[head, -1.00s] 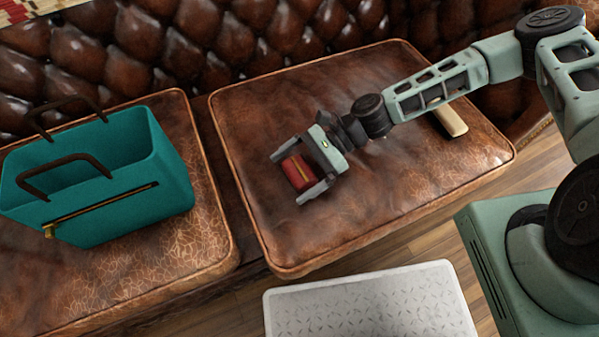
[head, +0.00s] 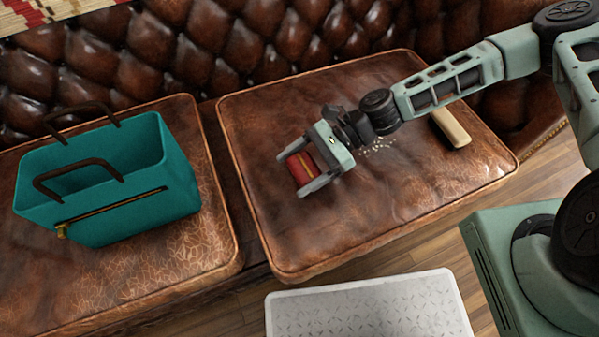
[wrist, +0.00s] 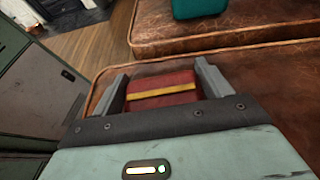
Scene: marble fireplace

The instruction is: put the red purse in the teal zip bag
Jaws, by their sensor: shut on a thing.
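The red purse (head: 299,169), with a yellow stripe, is between the fingers of my gripper (head: 297,172), which is shut on it, above the right seat cushion. How far it is off the leather is hard to tell. In the wrist view the purse (wrist: 162,90) fills the space between the two grey fingers. The teal zip bag (head: 130,212) stands upright on the left cushion, its top open and its two dark handles up. It is to the left of my gripper and apart from it. Part of the teal bag (wrist: 198,8) shows at the top of the wrist view.
A brush-like thing with a pale wooden back (head: 450,127) lies at the right cushion's far right, with pale crumbs (head: 378,146) nearby. A gap parts the two cushions. A pale textured panel (head: 370,306) is at the bottom. The tufted backrest (head: 250,50) rises behind.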

